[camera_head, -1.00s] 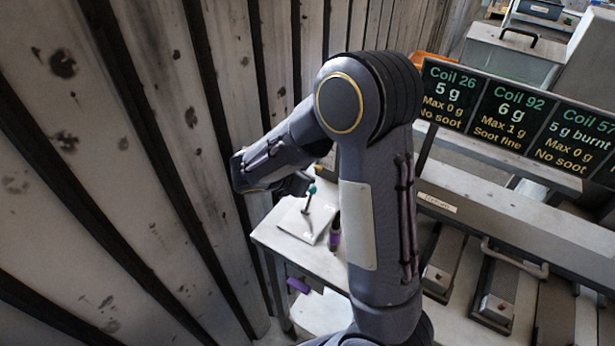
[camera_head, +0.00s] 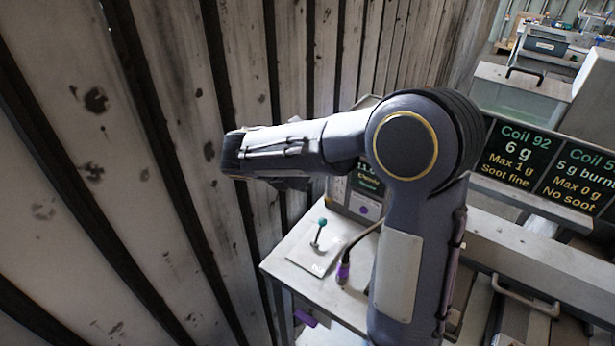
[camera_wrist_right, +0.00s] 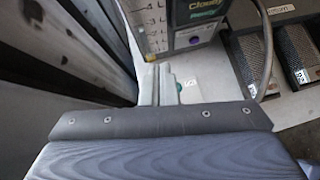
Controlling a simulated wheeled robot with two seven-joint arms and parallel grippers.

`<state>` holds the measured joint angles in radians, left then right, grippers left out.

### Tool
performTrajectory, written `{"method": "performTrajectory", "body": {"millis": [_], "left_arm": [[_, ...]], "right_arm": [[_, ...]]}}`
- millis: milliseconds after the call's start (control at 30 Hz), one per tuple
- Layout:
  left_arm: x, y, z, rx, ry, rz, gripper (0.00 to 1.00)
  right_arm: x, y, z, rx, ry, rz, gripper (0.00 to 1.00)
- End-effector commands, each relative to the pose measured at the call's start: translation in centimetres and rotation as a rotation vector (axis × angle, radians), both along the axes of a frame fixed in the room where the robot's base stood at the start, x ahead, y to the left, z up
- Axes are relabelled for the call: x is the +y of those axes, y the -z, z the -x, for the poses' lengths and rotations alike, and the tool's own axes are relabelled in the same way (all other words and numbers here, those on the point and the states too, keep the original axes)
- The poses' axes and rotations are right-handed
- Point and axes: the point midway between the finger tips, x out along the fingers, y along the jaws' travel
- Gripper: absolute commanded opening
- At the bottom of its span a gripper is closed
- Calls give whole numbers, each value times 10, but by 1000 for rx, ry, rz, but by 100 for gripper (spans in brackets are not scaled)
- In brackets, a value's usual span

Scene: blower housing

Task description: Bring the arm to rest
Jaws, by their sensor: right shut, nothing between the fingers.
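My right gripper (camera_wrist_right: 157,82) shows in the right wrist view as two thin pale fingers close together, with nothing between them. Its fingertips stand out against the control panel (camera_wrist_right: 168,25) and beside the white plate (camera_wrist_right: 197,92). In the head view, one of my arms rises from the bottom, bends at a large joint and reaches level to the left in front of the plank wall. No gripper fingers can be made out there, and my left gripper is not in view.
A bench (camera_head: 278,262) carries a teal-knobbed lever (camera_head: 320,230) and a purple-collared cable (camera_head: 343,272) below my forearm. The plank wall (camera_head: 110,180) is close on the left. Coil display boards (camera_head: 520,160) stand at the right.

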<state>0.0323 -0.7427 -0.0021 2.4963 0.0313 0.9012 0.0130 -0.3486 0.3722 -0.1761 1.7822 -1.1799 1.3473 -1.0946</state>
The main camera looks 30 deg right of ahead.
Motion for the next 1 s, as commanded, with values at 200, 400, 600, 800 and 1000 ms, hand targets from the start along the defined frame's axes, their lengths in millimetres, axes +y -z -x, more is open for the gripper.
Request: {"method": "performTrajectory", "body": {"millis": [200,400,600,800,1000], "left_arm": [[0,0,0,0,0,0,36],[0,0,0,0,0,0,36],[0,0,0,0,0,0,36],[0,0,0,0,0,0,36],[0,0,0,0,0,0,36]], "right_arm": [[0,0,0,0,0,0,0],[-4,2,15,-39,60,-72,0],[4,14,96,-257,439,-473,0],[52,20,178,-511,1004,-942,0],[99,18,220,-660,1499,-1273,0]]}}
